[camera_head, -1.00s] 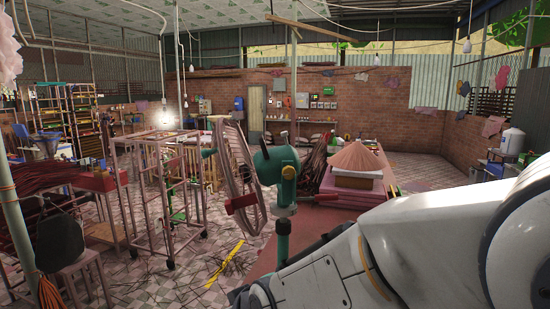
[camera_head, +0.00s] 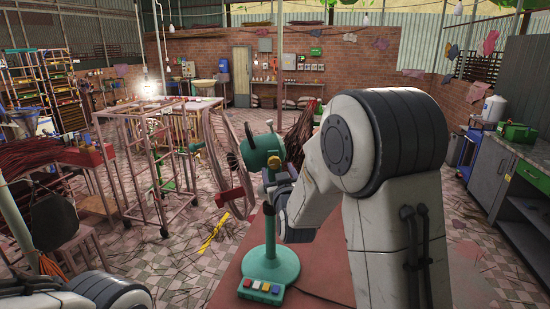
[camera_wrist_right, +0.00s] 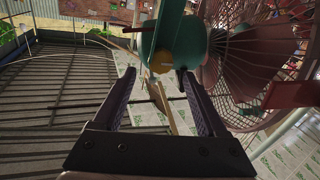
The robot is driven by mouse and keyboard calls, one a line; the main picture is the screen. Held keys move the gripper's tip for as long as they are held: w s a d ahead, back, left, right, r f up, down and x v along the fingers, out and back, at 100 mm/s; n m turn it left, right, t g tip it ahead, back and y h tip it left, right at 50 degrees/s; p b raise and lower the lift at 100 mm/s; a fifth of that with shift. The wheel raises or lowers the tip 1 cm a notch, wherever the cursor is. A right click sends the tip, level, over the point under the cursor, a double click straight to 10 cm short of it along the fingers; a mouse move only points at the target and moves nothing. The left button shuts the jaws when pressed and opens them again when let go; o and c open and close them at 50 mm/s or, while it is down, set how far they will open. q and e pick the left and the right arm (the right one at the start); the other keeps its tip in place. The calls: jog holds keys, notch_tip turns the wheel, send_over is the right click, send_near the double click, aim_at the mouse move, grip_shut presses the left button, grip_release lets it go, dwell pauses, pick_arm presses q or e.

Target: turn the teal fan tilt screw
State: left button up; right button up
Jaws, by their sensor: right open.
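The teal fan (camera_head: 262,152) stands upright on a round teal base with coloured buttons, its wire cage (camera_head: 222,160) facing left. My left gripper is out of view.
The fan stands on a reddish table (camera_head: 325,285). The wire cage is close to my right finger in the wrist view.

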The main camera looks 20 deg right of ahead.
aim_at(275, 163)
jog(key=w+p, duration=0.1)
jog(key=w, duration=0.3)
jog(key=shift+d+r+p, duration=0.1)
jog(key=shift+d+p, duration=0.3)
jog(key=shift+w+d, duration=0.1)
jog(key=shift+w, duration=0.4)
grip_shut()
